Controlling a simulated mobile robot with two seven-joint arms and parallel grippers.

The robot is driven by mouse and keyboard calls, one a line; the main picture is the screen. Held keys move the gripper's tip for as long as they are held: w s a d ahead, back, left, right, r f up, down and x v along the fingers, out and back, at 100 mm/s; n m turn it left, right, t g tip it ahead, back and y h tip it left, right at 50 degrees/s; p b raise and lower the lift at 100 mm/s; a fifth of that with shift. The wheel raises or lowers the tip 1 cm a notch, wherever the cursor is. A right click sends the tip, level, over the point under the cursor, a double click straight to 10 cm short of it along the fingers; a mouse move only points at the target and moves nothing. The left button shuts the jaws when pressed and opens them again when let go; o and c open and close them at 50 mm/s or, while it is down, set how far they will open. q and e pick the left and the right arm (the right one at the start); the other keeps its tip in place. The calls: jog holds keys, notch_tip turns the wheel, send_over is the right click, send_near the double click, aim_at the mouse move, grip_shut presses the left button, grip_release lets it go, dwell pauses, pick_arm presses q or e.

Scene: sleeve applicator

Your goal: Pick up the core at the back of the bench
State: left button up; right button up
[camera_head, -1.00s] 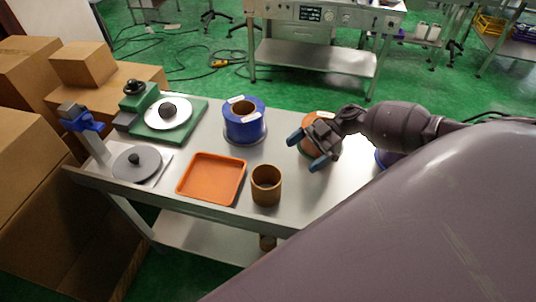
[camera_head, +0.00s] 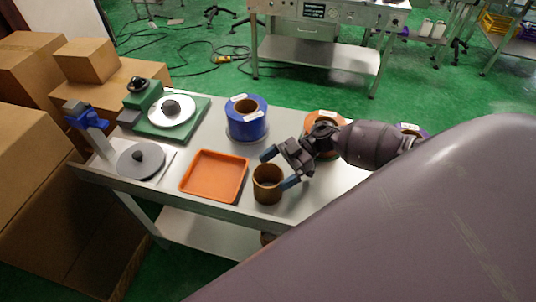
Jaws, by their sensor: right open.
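A brown hollow core (camera_head: 267,190) stands upright on the steel bench (camera_head: 222,138), close to the edge nearest me in the head view. My right gripper (camera_head: 279,168) is open, with its two blue-tipped fingers spread at the upper right of this core. One fingertip shows behind the rim and the other at its right side. I cannot tell whether either touches it. The jaws look empty. At the far side of the bench stand a blue roll (camera_head: 247,126) and an orange roll (camera_head: 324,118), the latter partly hidden by my right arm. My left gripper is not in view.
An orange tray (camera_head: 213,176) lies empty left of the core. A green-based device (camera_head: 170,115) and a grey disc stand (camera_head: 140,161) fill the left end. Cardboard boxes (camera_head: 85,62) stand left of the bench.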

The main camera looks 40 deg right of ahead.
jog(key=shift+a+f, duration=0.15)
jog(key=shift+a, duration=0.4)
jog(key=c, duration=0.7)
